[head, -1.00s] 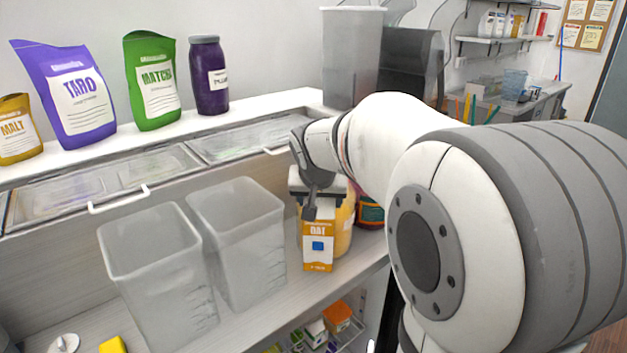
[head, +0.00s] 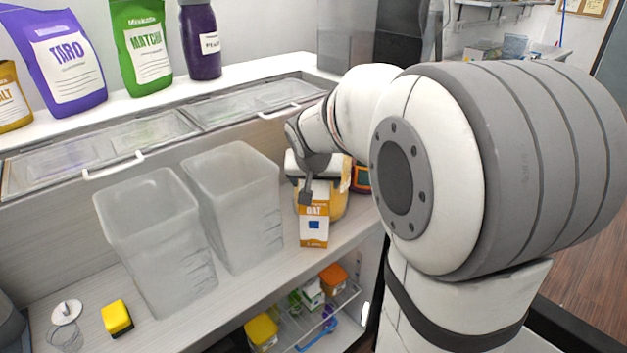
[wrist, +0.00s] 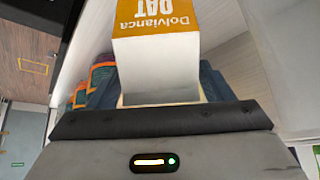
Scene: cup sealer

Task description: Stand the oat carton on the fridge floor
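The oat carton (head: 314,228), orange and white with a blue square, stands upright on or just above the counter near its right end. It also fills the top of the wrist view (wrist: 156,45), between the finger pads. My gripper (head: 306,190) is at the carton's top with a finger in front of it, and looks shut on it. The fridge (head: 300,325) is open below the counter, with a wire shelf inside. Its floor is hidden or out of frame.
Two clear bins (head: 160,240) (head: 238,205) stand left of the carton. A yellow tub (head: 338,200) is close behind it. Yellow (head: 261,332) and orange-topped (head: 333,277) boxes sit on the fridge shelf.

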